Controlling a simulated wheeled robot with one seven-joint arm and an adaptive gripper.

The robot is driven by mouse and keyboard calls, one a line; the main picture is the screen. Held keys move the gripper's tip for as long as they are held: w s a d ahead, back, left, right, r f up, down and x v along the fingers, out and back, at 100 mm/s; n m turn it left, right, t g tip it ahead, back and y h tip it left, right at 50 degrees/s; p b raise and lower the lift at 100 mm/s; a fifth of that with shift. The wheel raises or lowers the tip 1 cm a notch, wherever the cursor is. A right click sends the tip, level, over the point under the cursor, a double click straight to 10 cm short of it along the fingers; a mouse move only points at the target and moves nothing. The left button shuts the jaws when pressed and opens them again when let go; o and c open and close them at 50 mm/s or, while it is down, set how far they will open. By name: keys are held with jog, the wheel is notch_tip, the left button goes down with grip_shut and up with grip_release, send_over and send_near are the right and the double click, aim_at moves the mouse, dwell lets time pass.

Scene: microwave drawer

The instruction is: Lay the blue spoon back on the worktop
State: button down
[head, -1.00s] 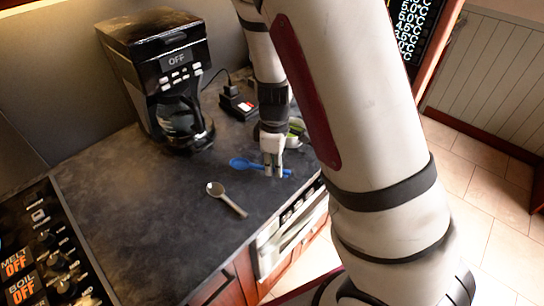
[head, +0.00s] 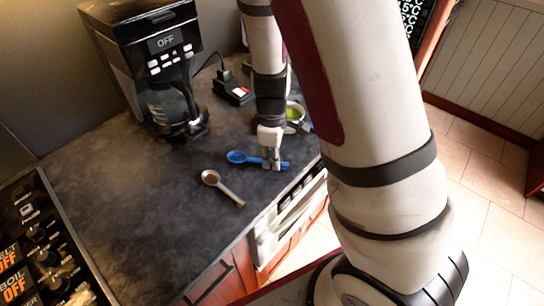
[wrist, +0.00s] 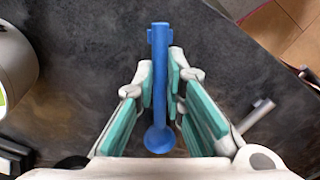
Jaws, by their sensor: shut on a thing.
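The blue spoon (head: 238,157) is near the right front edge of the dark worktop (head: 130,220), its bowl to the left and its handle to the right. My gripper (head: 271,164) points down over it and is shut on its handle. In the wrist view, the blue spoon (wrist: 159,65) runs between the two fingers (wrist: 161,82), with its bowl low in the picture. I cannot tell whether the spoon touches the worktop or hangs slightly above it.
A grey spoon (head: 229,191) lies on the worktop left of my gripper. A coffee maker (head: 150,70) stands at the back left. The front left worktop is clear.

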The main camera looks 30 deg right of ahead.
jog(key=shift+f, duration=0.3)
jog(key=c, duration=1.6)
grip_release()
notch_tip(320, 180, up, 12)
jog(key=s+a+r+m+t, duration=0.1)
jog(key=s+r+m, duration=0.2)
jog(key=s+r, duration=0.2)
jog(key=s+a+r+m+t, duration=0.1)
jog(key=s+r+m+t, duration=0.1)
jog(key=s+r+m, duration=0.2)
jog(key=s+a+r+m+t, duration=0.1)
jog(key=s+r+m+t, duration=0.1)
jog(key=s+r, duration=0.4)
jog(key=shift+s+r+m, duration=0.2)
jog(key=shift+r+m, duration=0.6)
jog(key=shift+r, duration=0.05)
